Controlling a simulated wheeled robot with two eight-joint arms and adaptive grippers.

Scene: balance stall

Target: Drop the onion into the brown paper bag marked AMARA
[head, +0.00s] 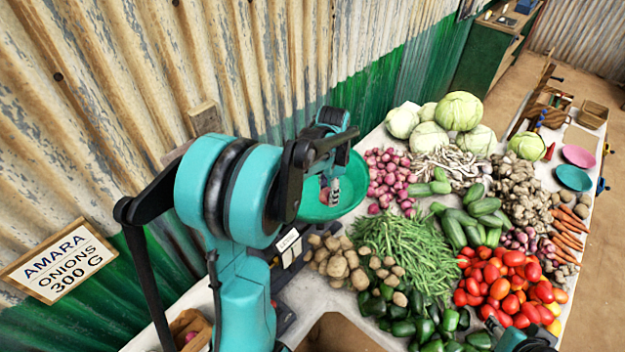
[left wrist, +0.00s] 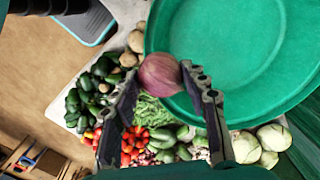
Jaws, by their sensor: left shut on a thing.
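My left gripper (head: 331,190) is over the green scale pan (head: 352,172). It is shut on a red onion (left wrist: 160,74), which sits between the fingertips in the left wrist view, with the green pan (left wrist: 222,50) behind it. In the head view the fingers and arm mostly hide the onion. A brown open container (head: 200,329) with a reddish thing inside shows at the lower left, partly behind my arm; I cannot tell if it is the AMARA bag, and no marking on it is readable. Part of my right gripper (head: 500,330) shows at the bottom right, its fingers unclear.
A wall sign (head: 60,263) reads AMARA ONIONS 300 G. Red onions (head: 388,178), potatoes (head: 338,262), green beans (head: 412,250), tomatoes (head: 508,285) and cabbages (head: 459,111) crowd the table right of the scale. The corrugated wall (head: 150,90) stands close behind.

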